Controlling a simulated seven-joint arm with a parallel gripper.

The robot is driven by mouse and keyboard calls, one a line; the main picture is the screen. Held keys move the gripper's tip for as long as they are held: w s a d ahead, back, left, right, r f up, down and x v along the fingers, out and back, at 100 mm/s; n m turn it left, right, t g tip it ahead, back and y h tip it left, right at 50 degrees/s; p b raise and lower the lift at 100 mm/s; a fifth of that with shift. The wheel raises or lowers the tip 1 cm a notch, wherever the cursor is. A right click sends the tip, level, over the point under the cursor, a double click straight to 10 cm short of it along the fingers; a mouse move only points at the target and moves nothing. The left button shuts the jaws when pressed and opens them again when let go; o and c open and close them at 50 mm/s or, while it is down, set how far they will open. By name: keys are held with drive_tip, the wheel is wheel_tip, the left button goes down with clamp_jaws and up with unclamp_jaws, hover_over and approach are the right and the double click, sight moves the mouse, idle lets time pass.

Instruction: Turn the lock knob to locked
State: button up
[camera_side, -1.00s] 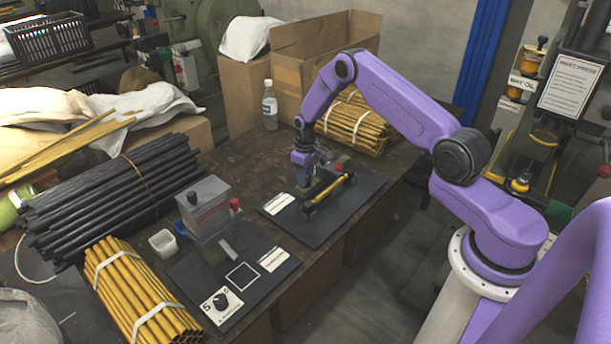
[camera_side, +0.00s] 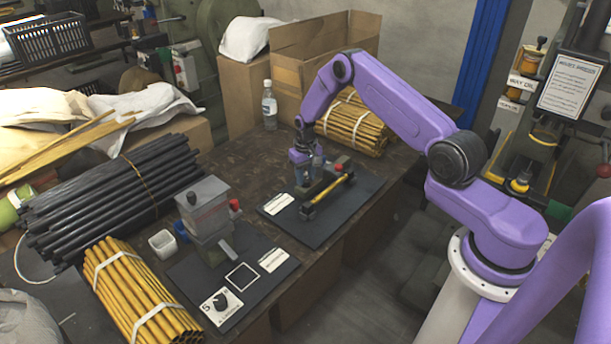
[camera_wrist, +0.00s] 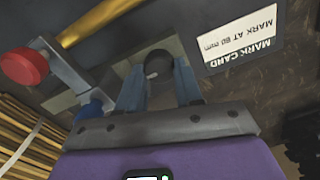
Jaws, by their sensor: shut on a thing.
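My gripper (camera_wrist: 158,84) is shut on a dark round knob (camera_wrist: 157,66) in the wrist view; its two blue-grey fingers stand on either side of the knob. In the side view my gripper (camera_side: 312,181) is down at the right-hand press, and its fingers and the knob there are mostly hidden. Beside it are the press's yellow bar (camera_side: 327,197) and red button (camera_side: 338,168). The red button (camera_wrist: 24,67) also shows at the left of the wrist view. The lock markings cannot be read.
A white mark card (camera_wrist: 240,40) lies beside the knob. Yellow rod bundles (camera_side: 355,125) and a bottle (camera_side: 269,106) stand behind. The bench between the mats is mostly clear.

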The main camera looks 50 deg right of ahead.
sight(305, 179)
drive_tip(key=o, duration=1)
drive_tip(key=shift+o, duration=0.2)
drive_tip(key=shift+r, duration=0.1)
wheel_tip(305, 179, up, 17)
drive_tip(key=shift+r, duration=0.2)
drive_tip(key=shift+a, duration=0.1)
